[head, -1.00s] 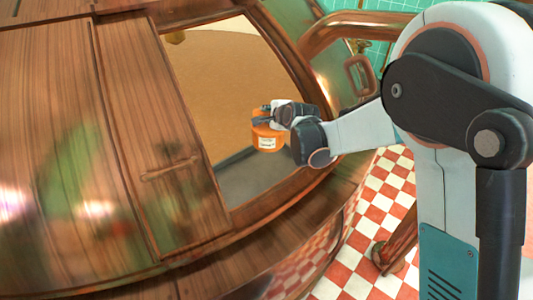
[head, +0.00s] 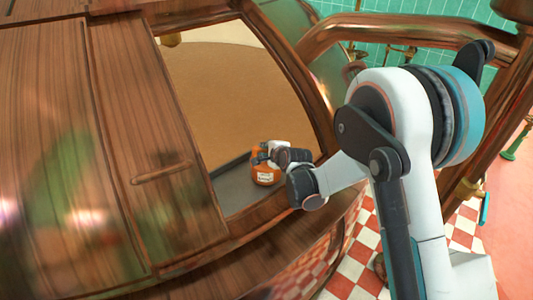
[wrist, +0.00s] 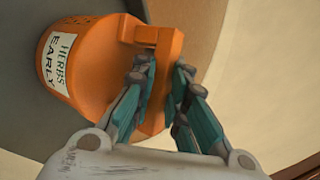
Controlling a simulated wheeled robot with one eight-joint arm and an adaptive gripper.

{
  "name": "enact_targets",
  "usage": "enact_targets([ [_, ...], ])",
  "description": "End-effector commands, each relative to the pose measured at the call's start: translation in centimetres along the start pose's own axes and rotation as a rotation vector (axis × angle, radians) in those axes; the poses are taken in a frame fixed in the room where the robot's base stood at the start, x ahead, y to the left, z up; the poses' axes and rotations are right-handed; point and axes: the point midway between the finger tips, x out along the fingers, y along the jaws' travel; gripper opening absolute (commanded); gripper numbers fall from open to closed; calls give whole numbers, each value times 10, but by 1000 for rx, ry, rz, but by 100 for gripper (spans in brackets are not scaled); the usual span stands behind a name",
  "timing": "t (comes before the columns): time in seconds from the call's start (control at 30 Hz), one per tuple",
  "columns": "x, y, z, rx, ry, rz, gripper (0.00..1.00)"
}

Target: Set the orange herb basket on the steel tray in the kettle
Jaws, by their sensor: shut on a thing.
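The orange herb basket (head: 265,177) is inside the kettle opening, upright or nearly so, over the right part of the steel tray. The wrist view shows the basket (wrist: 105,50) close up, with a white label reading "HERBS EARLY". My gripper (head: 262,156) holds it from above; in the wrist view my gripper's fingers (wrist: 164,70) are closed on its raised orange handle. The grey steel tray (head: 232,196) lies along the near edge inside the kettle, and its dark surface (wrist: 20,105) shows beside the basket. I cannot tell whether the basket's underside touches the tray.
The copper kettle's wooden frame (head: 300,190) borders the opening close below my wrist. A wooden sliding panel (head: 150,130) with a handle covers the left side. The tan kettle floor (head: 230,90) behind the tray is clear. A copper pipe (head: 400,32) runs at upper right.

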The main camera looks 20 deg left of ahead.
Motion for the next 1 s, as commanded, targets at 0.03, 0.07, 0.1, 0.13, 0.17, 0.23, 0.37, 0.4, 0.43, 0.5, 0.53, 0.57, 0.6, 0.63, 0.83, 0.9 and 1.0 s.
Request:
enact_targets([
  [0.03,1,1,0,0,0,-2,0],
  [0.07,1,1,0,0,0,-2,0],
  [0.1,0,1,0,0,0,-1,0],
  [0.13,0,1,0,0,0,-1,0],
  [0.17,0,0,0,0,0,-1,0],
  [0.23,0,0,0,0,0,-1,0],
  [0.37,1,3,-1,0,0,0,20],
  [0.4,1,2,-1,0,0,0,29],
  [0.43,1,2,0,0,0,0,34],
  [0.5,1,2,0,0,0,0,34],
  [0.53,1,2,0,0,0,0,34],
  [0.57,1,2,0,0,0,0,34],
  [0.6,1,2,0,0,0,0,34],
  [0.63,1,2,0,0,0,0,34],
  [0.83,0,1,0,0,0,0,34],
  [0.9,-5,0,0,0,0,0,34],
  [1.0,-19,-1,0,1,0,0,34],
])
